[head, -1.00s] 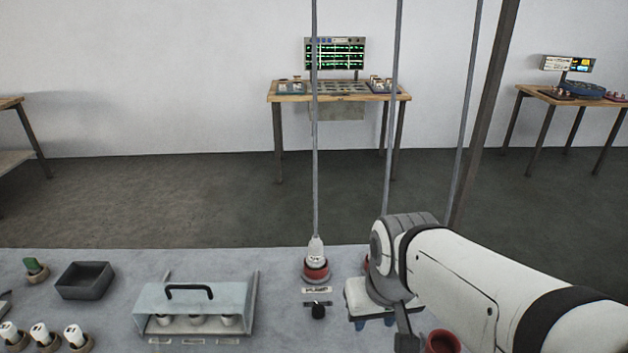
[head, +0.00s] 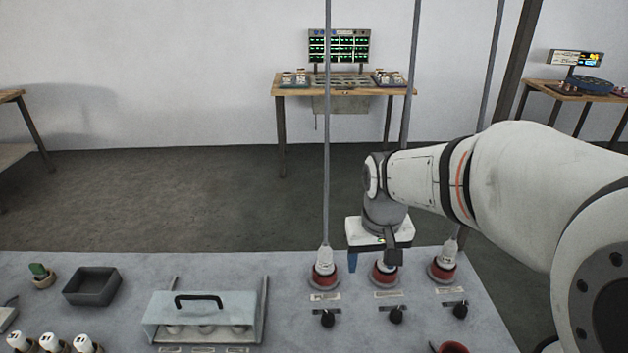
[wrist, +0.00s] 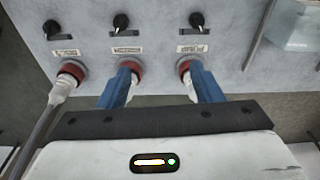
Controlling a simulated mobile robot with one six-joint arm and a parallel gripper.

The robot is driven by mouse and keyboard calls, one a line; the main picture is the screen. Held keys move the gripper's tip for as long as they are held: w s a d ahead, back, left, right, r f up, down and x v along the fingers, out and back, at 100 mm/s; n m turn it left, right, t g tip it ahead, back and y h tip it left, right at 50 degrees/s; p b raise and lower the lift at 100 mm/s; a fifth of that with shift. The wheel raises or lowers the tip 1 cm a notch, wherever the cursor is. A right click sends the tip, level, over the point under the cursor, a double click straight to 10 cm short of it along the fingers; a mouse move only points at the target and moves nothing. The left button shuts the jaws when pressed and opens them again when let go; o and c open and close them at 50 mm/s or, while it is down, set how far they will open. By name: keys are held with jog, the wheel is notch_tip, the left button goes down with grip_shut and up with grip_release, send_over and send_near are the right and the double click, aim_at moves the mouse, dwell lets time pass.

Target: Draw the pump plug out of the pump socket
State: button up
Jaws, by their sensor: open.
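Three red-ringed sockets with white plugs stand in a row on the grey bench: left (head: 324,274), middle (head: 384,274) and right (head: 443,268). In the wrist view, my gripper's blue fingers (wrist: 161,84) are spread. One finger covers much of the middle socket (wrist: 136,68); the other overlaps the socket (wrist: 184,68) at the right of that view. The middle plug is mostly hidden.
Grey cords rise from the plugs. Black knobs (head: 396,315) sit in front of the sockets. A clear-covered box with a black handle (head: 199,299), a dark tray (head: 90,287) and several white plugs (head: 50,342) lie to the left. A red cup-like thing (head: 452,347) is at the front edge.

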jog(key=w+a+p, duration=0.2)
jog(key=w+a, duration=0.1)
jog(key=w, duration=0.3)
jog(key=n+g+p, duration=0.1)
jog(key=p, duration=0.1)
send_over(325, 249)
notch_tip(325, 249, down, 4)
jog(key=shift+w+d, duration=0.1)
jog(key=shift+w, duration=0.05)
jog(key=shift+w+f, duration=0.25)
jog(key=shift+f, duration=3.85)
jog(key=shift+c, duration=0.5)
jog(key=c, duration=1.1)
jog(key=shift+o, duration=0.2)
jog(key=shift+r+p, duration=0.1)
jog(key=shift+p, duration=0.2)
